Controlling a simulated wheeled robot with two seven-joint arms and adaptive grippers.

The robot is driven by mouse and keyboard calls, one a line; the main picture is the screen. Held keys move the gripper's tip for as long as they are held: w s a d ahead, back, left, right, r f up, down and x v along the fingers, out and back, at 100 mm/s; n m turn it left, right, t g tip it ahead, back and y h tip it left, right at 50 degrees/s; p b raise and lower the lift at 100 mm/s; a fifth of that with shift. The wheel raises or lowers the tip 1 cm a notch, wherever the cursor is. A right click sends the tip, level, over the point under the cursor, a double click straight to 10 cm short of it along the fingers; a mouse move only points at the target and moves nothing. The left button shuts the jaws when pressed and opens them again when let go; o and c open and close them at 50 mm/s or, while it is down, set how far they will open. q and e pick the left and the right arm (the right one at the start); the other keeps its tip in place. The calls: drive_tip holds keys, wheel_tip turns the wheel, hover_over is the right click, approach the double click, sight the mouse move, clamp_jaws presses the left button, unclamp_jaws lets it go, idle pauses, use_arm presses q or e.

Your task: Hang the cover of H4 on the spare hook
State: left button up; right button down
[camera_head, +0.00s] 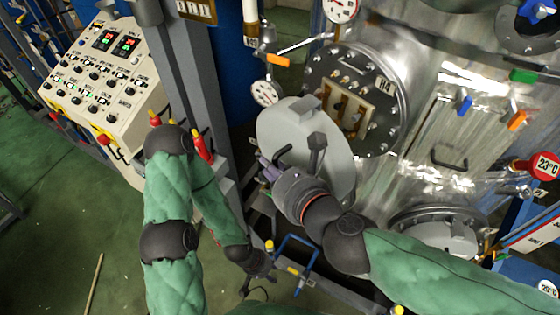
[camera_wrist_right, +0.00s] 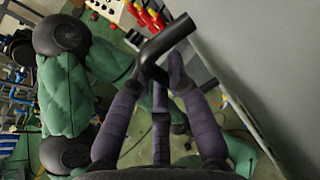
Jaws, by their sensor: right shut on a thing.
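The H4 cover is a round light grey disc (camera_head: 290,128) with a tab at its top, off the opening and hanging in front of its lower left side. The open H4 port (camera_head: 353,98) shows a bolted ring and terminals inside. My right gripper (camera_head: 268,168) is shut on the cover's dark handle (camera_wrist_right: 165,45); the cover's grey face (camera_wrist_right: 260,50) fills the right of the wrist view. My left gripper (camera_head: 262,272) is low, near the frame's foot, away from the cover; its fingers are too small to read. I cannot make out the spare hook.
A grey post (camera_head: 185,75) stands left of the cover, with red-handled parts (camera_head: 203,150) beside it. A control panel (camera_head: 103,75) is at the left. A gauge (camera_head: 265,93) and an orange-handled valve (camera_head: 278,60) sit close above the cover. Another covered port (camera_head: 440,235) is lower right.

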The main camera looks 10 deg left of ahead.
drive_tip(key=s+a, duration=0.8)
drive_tip(key=s, duration=0.2)
drive_tip(key=shift+s, duration=0.15)
idle(0.9)
